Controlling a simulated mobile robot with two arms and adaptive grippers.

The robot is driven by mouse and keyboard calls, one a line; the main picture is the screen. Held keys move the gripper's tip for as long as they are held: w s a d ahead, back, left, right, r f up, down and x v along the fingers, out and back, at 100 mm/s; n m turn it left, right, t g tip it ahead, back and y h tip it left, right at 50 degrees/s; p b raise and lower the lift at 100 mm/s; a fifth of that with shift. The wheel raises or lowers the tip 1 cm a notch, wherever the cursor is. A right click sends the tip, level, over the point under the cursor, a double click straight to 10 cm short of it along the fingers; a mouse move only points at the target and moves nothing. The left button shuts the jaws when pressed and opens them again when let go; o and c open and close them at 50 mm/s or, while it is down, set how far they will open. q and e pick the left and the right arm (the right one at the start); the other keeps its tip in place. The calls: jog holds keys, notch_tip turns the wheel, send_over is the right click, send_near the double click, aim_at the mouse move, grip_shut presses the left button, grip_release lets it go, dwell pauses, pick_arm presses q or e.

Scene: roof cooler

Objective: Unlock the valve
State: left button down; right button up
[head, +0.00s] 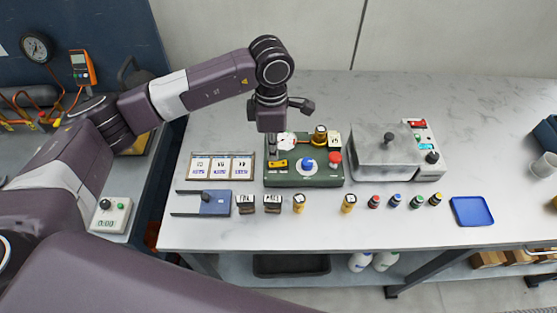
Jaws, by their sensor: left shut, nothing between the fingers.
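A dark green panel (304,182) lies on the marble-look bench. It carries a yellow part (278,164), a blue knob (307,164), a red knob (335,158) and a brass part with a black top (320,135). I cannot tell which of these is the valve or its lock. A white round part (287,140) shows beside my wrist. My left gripper (273,152) points down over the panel's back left, close to the yellow part, shut and empty. Whether it touches is unclear, and the arm hides that corner. My right gripper is out of view.
A framed card board (221,154) and a blue-grey slider plate (215,204) lie left of the panel. Small blocks and brass cylinders (299,203) stand in front. A grey box (372,165) stands to the right, with several small bottles and a blue tray (472,211). The bench's back is clear.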

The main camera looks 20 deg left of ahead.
aim_at(273, 164)
pick_arm(q)
jog(key=shift+r+p, duration=0.85)
jog(key=shift+r, duration=1.35)
jog(key=shift+f, duration=0.1)
